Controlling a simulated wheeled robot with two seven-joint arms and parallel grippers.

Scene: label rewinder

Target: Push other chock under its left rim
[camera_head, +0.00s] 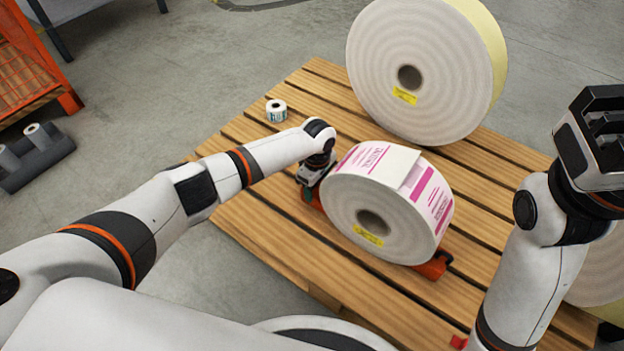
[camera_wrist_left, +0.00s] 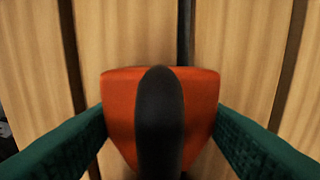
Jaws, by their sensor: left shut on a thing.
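A label roll (camera_head: 375,205) with pink print stands on its rim on the wooden pallet. An orange chock (camera_head: 318,201) is at its left rim, mostly hidden by my left gripper (camera_head: 309,192); whether it touches the roll is hidden. In the left wrist view, the gripper's green pads (camera_wrist_left: 160,125) are shut on the sides of this orange chock (camera_wrist_left: 120,100), with its black handle (camera_wrist_left: 158,105) between them. Another orange chock (camera_head: 432,266) sits against the roll's right rim. My right gripper (camera_head: 603,110) is raised at the right edge, apart from the roll; its jaw opening is unclear.
A larger white roll (camera_head: 420,65) stands behind on the pallet (camera_head: 245,205). A small label roll (camera_head: 276,110) is at the pallet's back left. Another large roll (camera_head: 600,270) shows behind my right arm. An orange rack (camera_head: 30,60) stands at far left.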

